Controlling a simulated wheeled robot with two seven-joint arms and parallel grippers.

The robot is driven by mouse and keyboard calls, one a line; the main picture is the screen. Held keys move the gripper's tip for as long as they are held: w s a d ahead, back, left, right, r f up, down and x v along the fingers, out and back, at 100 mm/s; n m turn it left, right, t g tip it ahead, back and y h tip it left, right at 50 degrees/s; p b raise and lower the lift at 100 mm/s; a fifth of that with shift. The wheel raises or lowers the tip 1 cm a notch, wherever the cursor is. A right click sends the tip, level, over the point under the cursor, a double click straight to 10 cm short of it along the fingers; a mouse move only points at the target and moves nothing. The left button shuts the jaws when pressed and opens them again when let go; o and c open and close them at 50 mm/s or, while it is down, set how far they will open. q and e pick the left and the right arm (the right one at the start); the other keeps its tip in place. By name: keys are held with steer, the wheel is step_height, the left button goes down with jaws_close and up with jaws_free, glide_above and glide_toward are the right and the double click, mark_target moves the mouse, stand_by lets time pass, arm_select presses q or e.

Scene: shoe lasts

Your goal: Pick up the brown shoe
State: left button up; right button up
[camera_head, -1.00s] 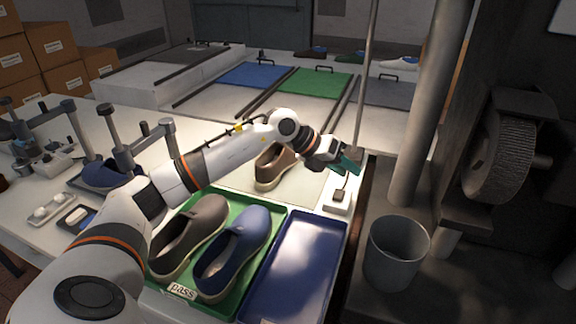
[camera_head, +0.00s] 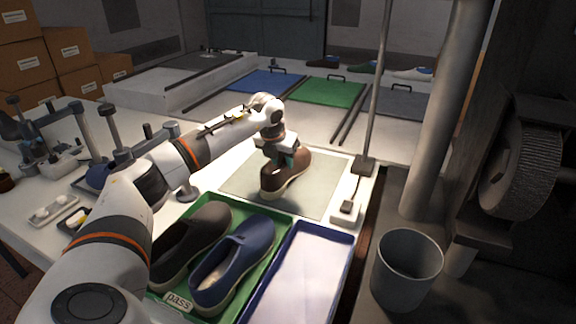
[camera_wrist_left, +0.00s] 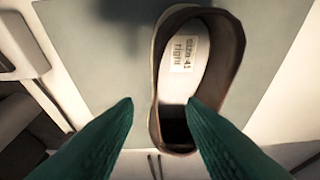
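The brown shoe (camera_head: 285,178) sits upright on a pale grey-green mat (camera_head: 325,190) on the white table. In the left wrist view the brown shoe (camera_wrist_left: 232,70) shows from above, with a white label reading "size 41 right" inside. My left gripper (camera_head: 287,159) points down at the shoe's opening. Its green fingers are apart in the left wrist view (camera_wrist_left: 158,104). The right-hand fingertip overlaps the shoe's opening and the other is outside its left side. Whether either touches the shoe I cannot tell. My right gripper is not in view.
A green "pass" tray (camera_head: 176,300) in front holds a dark shoe (camera_head: 190,245) and a blue shoe (camera_head: 235,262). A blue-rimmed tray (camera_head: 350,240) beside it looks empty. A grey bin (camera_head: 407,268) and a thin post (camera_head: 376,100) stand to the right.

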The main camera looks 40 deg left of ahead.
mark_target(285, 165)
arm_select(q)
steer(key=x, duration=0.4)
steer(key=shift+w+f+p, duration=0.2)
steer(key=shift+p, duration=0.15)
steer(key=shift+c, duration=0.4)
steer(key=shift+r, duration=0.15)
jaws_close()
